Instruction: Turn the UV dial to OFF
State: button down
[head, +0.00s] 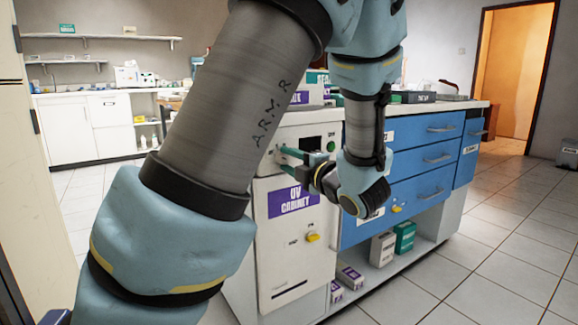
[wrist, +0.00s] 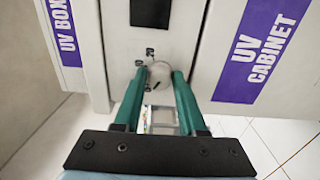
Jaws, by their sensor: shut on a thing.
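The UV cabinet (head: 290,255) is a white unit with a purple "UV CABINET" label; the label also shows sideways in the wrist view (wrist: 262,50). The UV dial (wrist: 160,76) is a small round pale knob on the cabinet's upper panel, with small dark marks beside it that are too small to read. My gripper (wrist: 159,74) has its two green fingers on either side of the dial, shut on it. The dial's pointing direction cannot be told.
A dark display (head: 311,143) and a green button (head: 331,147) are right of the dial. A yellow knob (head: 313,237) is on the cabinet door below. Blue drawers (head: 420,155) stand close on the right. Boxes (head: 383,249) sit on the low shelf. The tiled floor in front is clear.

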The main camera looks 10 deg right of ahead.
dwell(0.3)
jog(key=shift+c, duration=2.4)
grip_release()
jog(key=p+v, duration=0.1)
jog(key=v, duration=0.9)
jog(key=shift+s+d, duration=0.2)
jog(key=shift+s, duration=0.1)
